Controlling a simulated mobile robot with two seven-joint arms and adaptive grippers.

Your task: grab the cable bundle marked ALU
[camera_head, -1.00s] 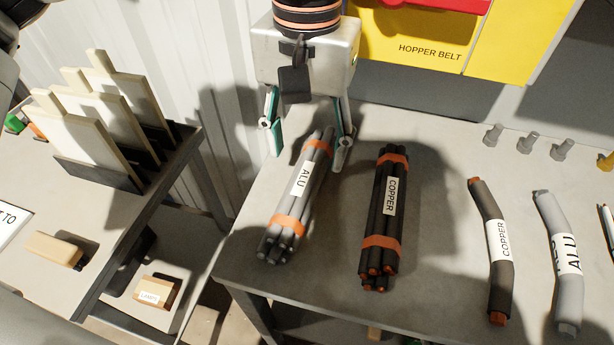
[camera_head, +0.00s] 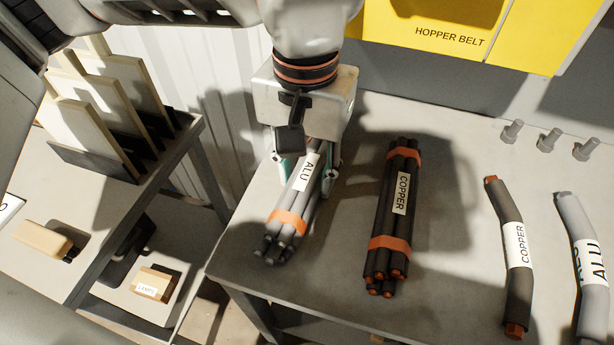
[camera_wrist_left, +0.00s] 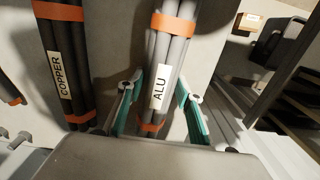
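The grey cable bundle marked ALU (camera_head: 290,222), tied with orange bands, lies on the table left of the COPPER bundle. It also shows in the left wrist view (camera_wrist_left: 168,52). My left gripper (camera_head: 308,176) is over the far half of the ALU bundle. Its two teal-padded fingers stand one on each side of the bundle. In the left wrist view the left gripper (camera_wrist_left: 158,108) is open, with gaps between its fingers and the cables. The gripper body hides the far end of the bundle. My right gripper is not in view.
The dark COPPER bundle (camera_head: 396,215) lies close to the right. A single COPPER cable (camera_head: 511,262) and a single ALU cable (camera_head: 586,265) lie farther right. Several bolts stand at the back. The yellow hopper belt panel (camera_head: 455,30) is behind the table.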

